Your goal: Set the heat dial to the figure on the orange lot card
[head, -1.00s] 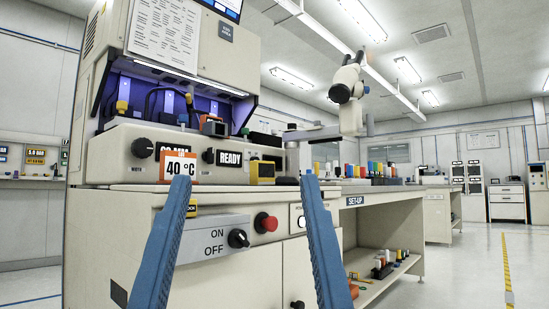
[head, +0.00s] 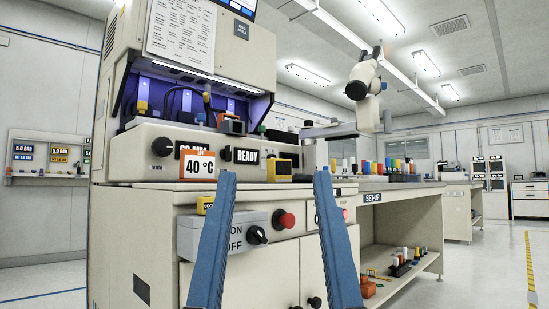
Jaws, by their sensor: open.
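The orange lot card (head: 197,165) stands on the machine's front ledge and reads 40 °C. A black dial (head: 162,147) sits on the panel left of it, beside a display partly covered by the card. I cannot tell which one is the heat dial. My gripper (head: 273,176) shows as two blue fingers, wide apart and empty, in front of the machine and apart from the card and dials.
Below the ledge are an ON/OFF switch (head: 257,235) and a red button (head: 285,219). A set-up bench (head: 400,192) with coloured items extends right. The floor at far right is clear.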

